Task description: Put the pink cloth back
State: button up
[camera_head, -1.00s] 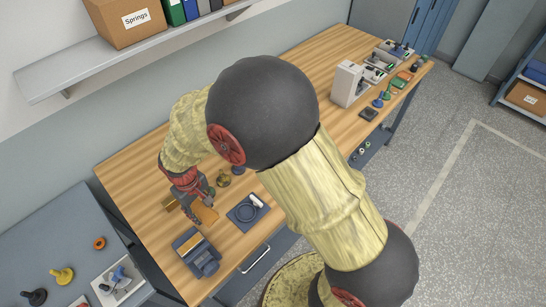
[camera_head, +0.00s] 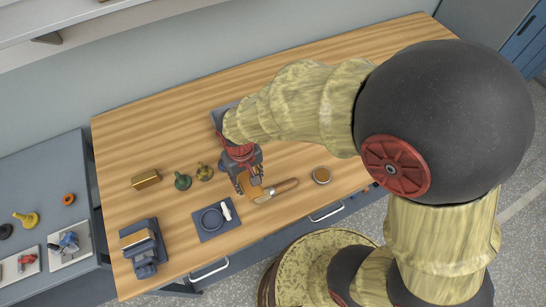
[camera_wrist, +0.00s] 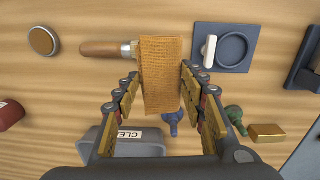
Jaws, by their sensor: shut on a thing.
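My gripper (camera_head: 249,187) is shut on an orange-tan, woven-looking cloth (camera_wrist: 162,75). The cloth hangs flat between the fingertips in the wrist view, and a small part of it shows in the head view (camera_head: 254,193). No clearly pink cloth shows. A grey bin (camera_wrist: 130,143) with a label starting "CLEA" lies below the cloth in the wrist view. In the head view the bin (camera_head: 217,116) is mostly hidden behind my arm. My gripper is in front of the bin, beside a wooden-handled tool (camera_head: 284,186), whose metal end is partly hidden by the cloth in the wrist view.
A round tin (camera_head: 321,174) stands right of the tool. A blue mat (camera_head: 205,235) with a ring and white piece lies left of my gripper. The back-left bench is clear.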

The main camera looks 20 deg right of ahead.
jog(key=shift+d, duration=0.35)
jog(key=shift+m, duration=0.3)
jog(key=w+d+f, duration=0.1)
jog(key=w+f, duration=0.2)
jog(key=w, duration=0.1)
jog(key=w+d+f+b, duration=0.1)
jog(key=w+d+f, duration=0.1)
jog(key=w+f, duration=0.1)
jog(key=w+d+f, duration=0.2)
jog(key=w+f, duration=0.1)
jog(key=w, duration=0.1)
jog(key=shift+w+d, duration=0.15)
jog(key=shift+w, duration=0.15)
jog(key=shift+w+d+f+b, duration=0.15)
jog(key=shift+w+f+b, duration=0.1)
jog(key=shift+f+b, duration=0.15)
jog(key=shift+w+f, duration=0.15)
jog(key=shift+f, duration=1.5)
jog(key=shift+f, duration=0.1)
jog(key=o, duration=1.1)
